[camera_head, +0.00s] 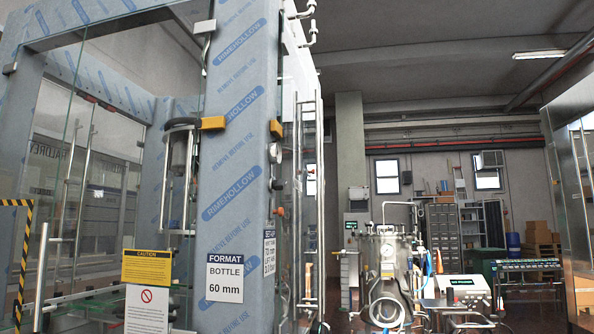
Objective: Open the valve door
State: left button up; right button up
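A tall machine frame (240,130) wrapped in printed blue-grey film fills the left and middle of the head view. A clear glass panel (45,120) with a pair of vertical bar handles (78,190) stands at its left. Another long vertical bar handle (320,200) runs along the frame's right side, seen nearly edge-on. I cannot tell which panel is the valve door, and no panel stands visibly swung open. Neither of my grippers is in view.
Signs reading "FORMAT BOTTLE 60 mm" (225,278) and "CAUTION" (147,267) are on the machine. A steel tank (387,255) with hoses and a control box (465,287) stand right of it. Another glass-fronted cabinet (577,190) is at the right edge.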

aim_at(298, 74)
jog(key=i+l, duration=0.25)
jog(key=i, duration=0.2)
jog(key=i+l, duration=0.25)
jog(key=i, duration=0.25)
jog(key=j+u, duration=0.05)
